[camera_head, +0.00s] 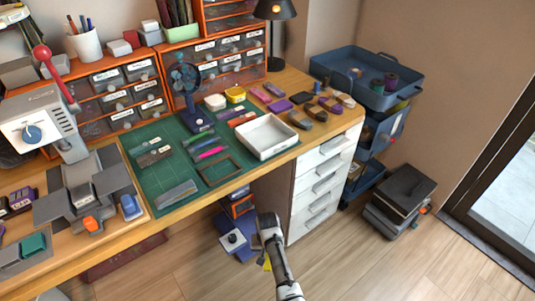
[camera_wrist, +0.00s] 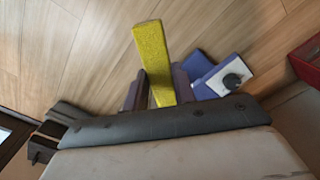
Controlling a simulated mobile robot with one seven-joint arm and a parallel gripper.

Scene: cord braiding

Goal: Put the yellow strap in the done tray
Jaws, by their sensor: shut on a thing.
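The yellow strap (camera_wrist: 154,60) is between the two dark fingers of my gripper (camera_wrist: 158,88) in the wrist view, sticking out well past the fingertips. In the head view my gripper (camera_head: 265,256) is low in front of the workbench, over the wooden floor, and only a small bit of the yellow strap (camera_head: 267,264) shows there. The gripper is shut on the strap. An open white tray (camera_head: 268,136) stands on the right part of the bench, above and apart from the gripper. It looks empty; I see no label that names it the done tray.
The bench has a green cutting mat (camera_head: 160,180) with tools and a small fan (camera_head: 188,88). Several coloured straps lie behind and right of the tray. White drawers (camera_head: 318,180) stand below it. A blue cart (camera_head: 365,85) is at right. Blue items (camera_head: 233,240) lie on the floor.

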